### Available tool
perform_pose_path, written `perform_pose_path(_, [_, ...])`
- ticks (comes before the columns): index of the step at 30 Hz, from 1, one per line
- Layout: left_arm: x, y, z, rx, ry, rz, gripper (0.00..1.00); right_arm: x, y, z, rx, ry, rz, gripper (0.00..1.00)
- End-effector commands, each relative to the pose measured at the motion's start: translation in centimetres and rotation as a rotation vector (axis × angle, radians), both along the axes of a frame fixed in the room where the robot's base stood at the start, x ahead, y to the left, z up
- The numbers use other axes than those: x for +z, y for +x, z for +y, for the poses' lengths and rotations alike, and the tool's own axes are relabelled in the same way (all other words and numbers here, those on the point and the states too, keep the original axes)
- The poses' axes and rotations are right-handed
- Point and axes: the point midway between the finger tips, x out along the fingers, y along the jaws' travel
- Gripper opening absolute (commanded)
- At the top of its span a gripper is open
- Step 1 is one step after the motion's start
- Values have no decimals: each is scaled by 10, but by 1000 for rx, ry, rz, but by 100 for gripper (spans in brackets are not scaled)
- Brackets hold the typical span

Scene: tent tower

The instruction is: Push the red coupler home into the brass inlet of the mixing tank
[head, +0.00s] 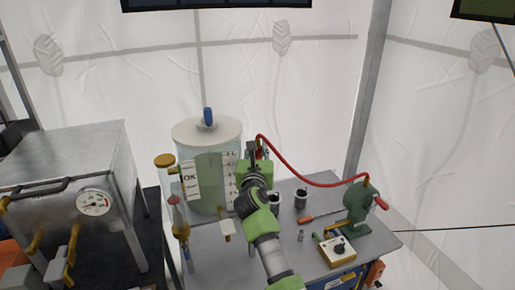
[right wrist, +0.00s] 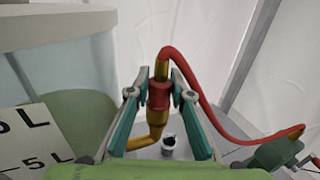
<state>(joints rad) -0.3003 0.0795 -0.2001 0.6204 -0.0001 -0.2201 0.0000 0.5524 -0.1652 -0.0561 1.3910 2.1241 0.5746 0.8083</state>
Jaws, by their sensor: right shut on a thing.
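The mixing tank (head: 232,133) is a clear upright cylinder with a pale lid and greenish liquid. It also fills the left side of the right wrist view (right wrist: 62,62). My right gripper (head: 256,148) is beside the tank's right side. In the right wrist view its fingers (right wrist: 159,96) are shut on the red coupler (right wrist: 158,98). A red hose (right wrist: 190,70) leads from a brass piece at the coupler's top. The bent brass inlet (right wrist: 150,136) lies directly below the coupler, in line with it. I cannot tell how deep the coupler sits. My left gripper is not in view.
A green hand pump (head: 360,204) stands at the table's right, joined to the red hose. Small dark cups (head: 301,199), a screwdriver (head: 310,217) and a beige control box (head: 335,250) are on the table (head: 378,243). A metal cabinet with a gauge (head: 93,204) stands left.

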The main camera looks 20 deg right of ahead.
Motion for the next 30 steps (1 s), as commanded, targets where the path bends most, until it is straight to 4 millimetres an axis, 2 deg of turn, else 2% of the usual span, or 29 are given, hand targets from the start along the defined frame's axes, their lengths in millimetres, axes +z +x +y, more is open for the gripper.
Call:
perform_pose_path(20, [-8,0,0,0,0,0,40,-11,0,0,0,0,1,0])
perform_pose_path(21, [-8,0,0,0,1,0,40,-11,0,0,0,0,1,28])
perform_pose_path(23, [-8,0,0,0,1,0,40,-11,0,0,0,1,2,40])
perform_pose_path(30, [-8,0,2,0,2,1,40,-11,0,0,1,0,1,40])
